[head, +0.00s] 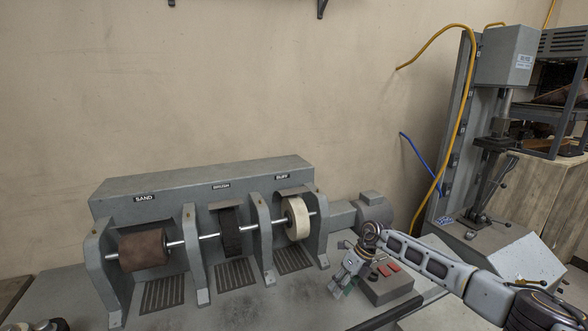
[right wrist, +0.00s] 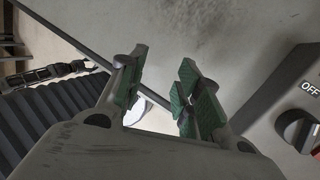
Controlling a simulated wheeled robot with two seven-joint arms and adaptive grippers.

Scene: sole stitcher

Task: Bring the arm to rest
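My right arm comes in from the lower right in the head view. My right gripper (head: 338,292) hangs over the front of the bench, left of the control box with red buttons (head: 388,284). In the right wrist view its green-padded fingers (right wrist: 163,75) stand apart with nothing between them, so it is open and empty. The bench surface (right wrist: 225,35) shows beyond the fingertips. My left gripper is not in view.
The grey finishing machine (head: 205,182) carries a brown sanding roll (head: 143,250), a black brush wheel (head: 230,232) and a pale buffing wheel (head: 297,217). A dark knob marked OFF (right wrist: 298,129) is right of the gripper. A tall grey machine (head: 510,58) stands at right.

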